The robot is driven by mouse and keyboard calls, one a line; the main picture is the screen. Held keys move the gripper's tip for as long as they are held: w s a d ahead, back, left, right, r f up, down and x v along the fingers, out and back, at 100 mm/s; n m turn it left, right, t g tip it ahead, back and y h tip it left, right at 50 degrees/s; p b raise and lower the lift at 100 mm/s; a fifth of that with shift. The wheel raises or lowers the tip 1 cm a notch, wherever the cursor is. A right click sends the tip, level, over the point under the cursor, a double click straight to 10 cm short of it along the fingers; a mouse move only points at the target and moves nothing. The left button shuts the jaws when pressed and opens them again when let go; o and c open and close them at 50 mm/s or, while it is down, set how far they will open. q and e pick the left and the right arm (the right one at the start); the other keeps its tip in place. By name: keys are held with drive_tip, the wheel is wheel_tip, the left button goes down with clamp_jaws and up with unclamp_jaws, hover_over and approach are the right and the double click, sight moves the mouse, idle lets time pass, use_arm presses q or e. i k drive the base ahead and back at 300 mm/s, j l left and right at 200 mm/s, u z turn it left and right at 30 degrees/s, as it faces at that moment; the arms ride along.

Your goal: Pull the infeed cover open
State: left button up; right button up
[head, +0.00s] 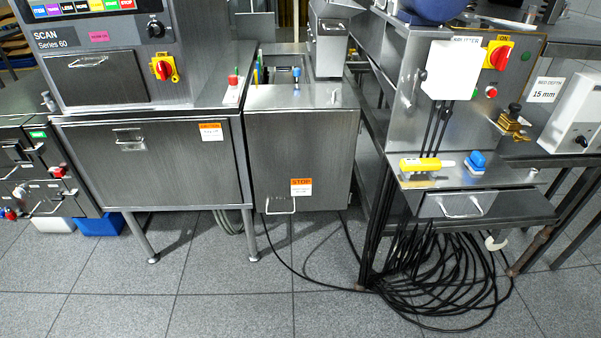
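A steel box-shaped unit (302,145) stands at the centre, right of the scanner cabinet. Its front is a closed panel with an orange STOP label (301,187) and a wire handle (281,206) near the lower left. The scanner cabinet (150,120), marked SCAN Series 60, has a closed lower front panel with a small latch handle (129,139) and a closed upper flap (95,78) with a bar handle. I cannot tell from any readable label which of these is the infeed cover. Neither of my grippers is in view.
A steel bench (470,180) on the right carries switches and a closed drawer (486,204). Coiled black cables (445,285) lie on the floor below it, and one runs toward the centre unit. Tiled floor (220,310) in front of the cabinets is clear.

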sight(299, 160)
drive_tip(key=i+j+z, duration=0.15)
drive_tip(key=j, duration=0.35)
drive_tip(key=i+j+z, duration=0.1)
drive_tip(key=j, duration=0.4)
drive_tip(key=i+j+z, duration=0.15)
drive_tip(key=j, duration=0.35)
drive_tip(key=i+j+z, duration=0.15)
drive_tip(key=j, duration=0.4)
drive_tip(key=i+j, duration=0.25)
drive_tip(key=i+j+z, duration=0.1)
drive_tip(key=j, duration=0.35)
drive_tip(key=i, duration=0.15)
